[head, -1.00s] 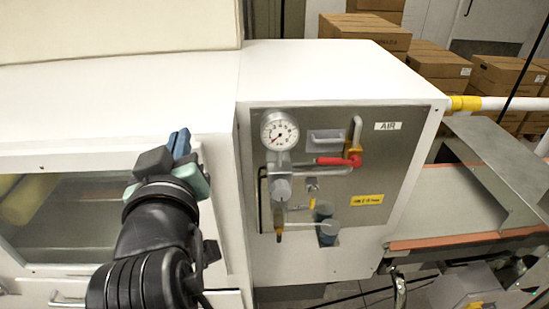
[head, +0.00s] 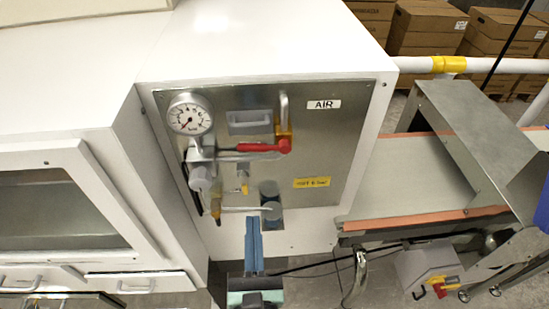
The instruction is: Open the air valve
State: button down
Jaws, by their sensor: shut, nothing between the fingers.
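The lever lies level, pointing left from the body, along the horizontal pipe. A round white pressure gauge (head: 189,114) sits at the panel's upper left, its needle to the lower left. My gripper (head: 253,224) is below the valve, near the panel's lower edge, with its blue fingers together and pointing up. It is empty and apart from the lever. How far it stands in front of the panel is hard to tell.
A grey regulator (head: 199,178) hangs under the gauge. A dark blue-grey cylinder (head: 270,198) and a thin pipe lie just above my fingertips. A conveyor belt (head: 420,175) with a metal guard (head: 455,135) stands right. A windowed white cabinet (head: 60,200) stands left.

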aim_at(262, 148)
jog(key=w+r+p, duration=0.4)
jog(key=w+p, duration=0.2)
jog(key=w, duration=0.4)
jog(key=shift+w+r+p, duration=0.15)
jog(key=shift+r+p, duration=0.15)
jog(key=shift+a, duration=0.15)
jog(key=shift+r+m, duration=0.25)
jog(key=shift+m, duration=0.25)
